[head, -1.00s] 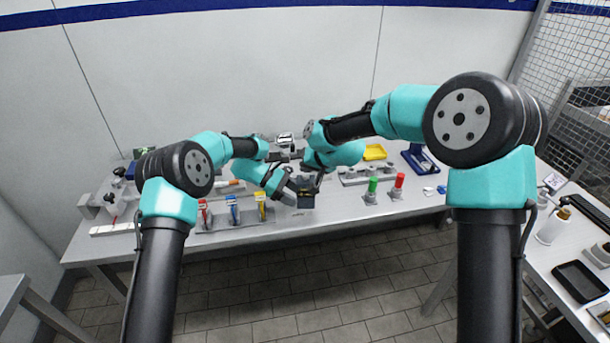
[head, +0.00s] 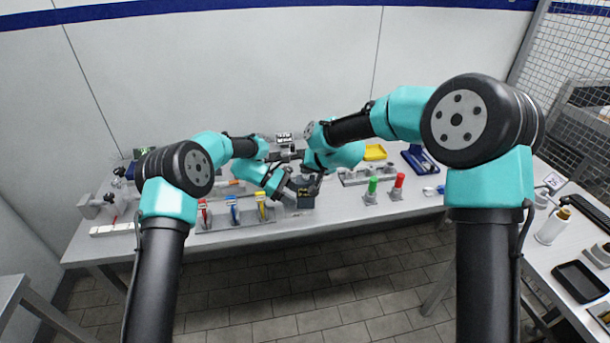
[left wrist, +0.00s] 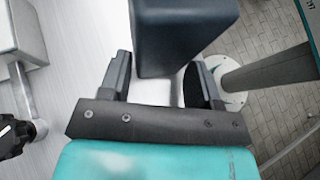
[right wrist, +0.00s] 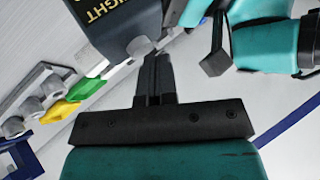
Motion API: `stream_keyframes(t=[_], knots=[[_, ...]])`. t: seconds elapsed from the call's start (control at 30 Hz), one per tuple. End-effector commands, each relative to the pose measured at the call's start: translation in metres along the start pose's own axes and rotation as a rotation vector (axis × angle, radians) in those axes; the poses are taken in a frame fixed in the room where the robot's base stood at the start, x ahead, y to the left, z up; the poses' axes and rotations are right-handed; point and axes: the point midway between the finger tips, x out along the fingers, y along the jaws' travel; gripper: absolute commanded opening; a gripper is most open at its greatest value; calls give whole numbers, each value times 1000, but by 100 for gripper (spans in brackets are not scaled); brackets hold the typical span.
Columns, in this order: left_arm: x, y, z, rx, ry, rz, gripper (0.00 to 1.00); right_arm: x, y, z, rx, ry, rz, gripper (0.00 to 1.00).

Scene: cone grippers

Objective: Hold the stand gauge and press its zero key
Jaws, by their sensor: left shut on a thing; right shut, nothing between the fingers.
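The stand gauge is a dark blue-grey block with yellow lettering. In the right wrist view the gauge (right wrist: 115,25) shows part of the word "HEIGHT" and a small grey knob-like key (right wrist: 140,47) at its edge. My left gripper (left wrist: 160,80) is shut on the gauge (left wrist: 180,35), which sits between its fingers. My right gripper (right wrist: 154,62) is shut and empty, its tips close to the grey key; I cannot tell whether they touch. In the head view the gauge (head: 304,203) is at the table's front edge, partly hidden by my left gripper (head: 288,191) and right gripper (head: 314,178).
Red, blue and yellow items (head: 233,211) stand in holders left of the grippers. A small device (head: 283,138) stands behind the grippers.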

Motion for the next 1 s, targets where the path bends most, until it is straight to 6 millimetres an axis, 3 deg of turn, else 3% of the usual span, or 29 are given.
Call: stream_keyframes(t=[1.0], knots=[[0, 0, 0, 0, 0, 0, 44, -21, -15, -15, -2, 1, -1, 0]])
